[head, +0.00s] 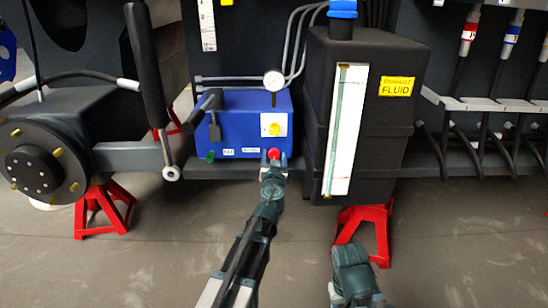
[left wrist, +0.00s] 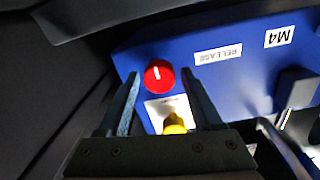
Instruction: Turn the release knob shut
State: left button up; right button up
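The release knob (head: 274,153) is a small red knob low on the front of the blue box (head: 228,128), near its right end. In the left wrist view the red knob (left wrist: 159,76) is round with a white line, near a RELEASE label (left wrist: 218,54) that reads upside down. My left gripper (head: 274,160) is open, its fingertips on either side of the knob. In the left wrist view the fingers (left wrist: 164,92) stand apart, with a gap visible beside the knob; whether either touches it I cannot tell. The right gripper's fingers do not show.
A yellow knob (head: 274,129) on a white plate sits just above the red one. A gauge (head: 274,81) stands on the box. A black fluid tank (head: 385,135) stands close to the right. A black lever (head: 146,65) stands left. The floor in front is clear.

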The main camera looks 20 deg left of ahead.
pick_arm(q)
grip_shut()
